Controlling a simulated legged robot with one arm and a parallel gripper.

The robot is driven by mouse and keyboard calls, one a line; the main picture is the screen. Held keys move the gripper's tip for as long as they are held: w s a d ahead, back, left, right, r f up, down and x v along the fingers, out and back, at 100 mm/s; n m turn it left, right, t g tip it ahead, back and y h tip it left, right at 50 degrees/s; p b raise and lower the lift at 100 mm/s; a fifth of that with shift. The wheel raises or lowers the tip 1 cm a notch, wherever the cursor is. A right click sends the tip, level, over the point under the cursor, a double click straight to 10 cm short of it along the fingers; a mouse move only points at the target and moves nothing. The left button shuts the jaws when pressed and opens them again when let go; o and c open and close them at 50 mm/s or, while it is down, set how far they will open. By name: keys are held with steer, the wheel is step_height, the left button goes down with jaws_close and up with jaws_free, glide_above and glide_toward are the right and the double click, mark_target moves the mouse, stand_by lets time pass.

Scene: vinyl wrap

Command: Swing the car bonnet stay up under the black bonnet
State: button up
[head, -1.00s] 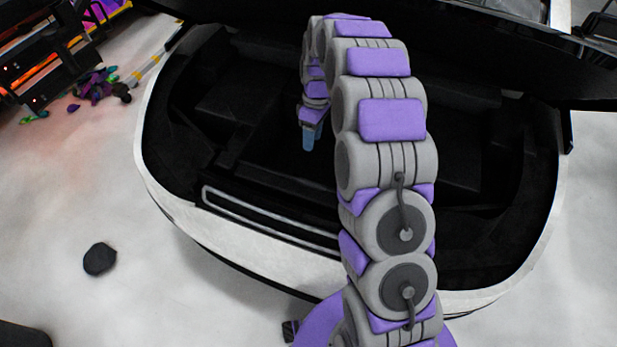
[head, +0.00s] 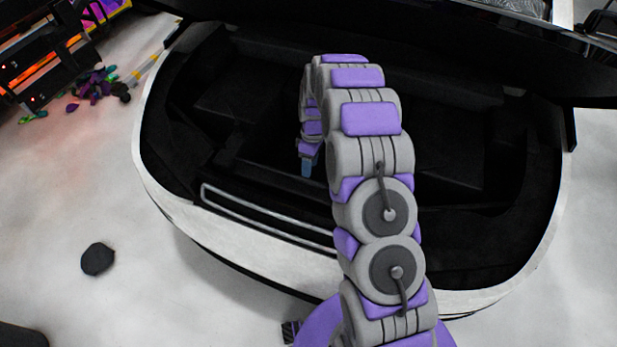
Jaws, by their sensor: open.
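The black bonnet (head: 460,45) is raised and spans the top of the head view above the dark bay. A thin light-grey rod outline (head: 262,218), which looks like the stay, lies low along the bay's front edge; its right end is hidden behind my arm. My gripper (head: 307,168) hangs down inside the bay, above and to the right of most of that rod, and apart from it in the picture. Its fingers are small and bluish here; it is open, and I see nothing held.
The white car front (head: 235,246) curves around the bay (head: 490,245). A dark rack (head: 45,60) and scattered coloured pieces (head: 95,85) are at the upper left. A black lump (head: 98,259) lies on the pale floor. The floor at lower left is mostly clear.

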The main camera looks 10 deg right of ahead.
mark_target(299, 178)
steer(key=f, duration=0.3)
steer(key=s+f, duration=0.1)
steer(key=f, duration=0.1)
steer(key=shift+a+f+b, duration=0.25)
steer(key=shift+a+b, duration=0.05)
steer(key=shift+b, duration=0.1)
steer(key=shift+c, duration=0.2)
jaws_close()
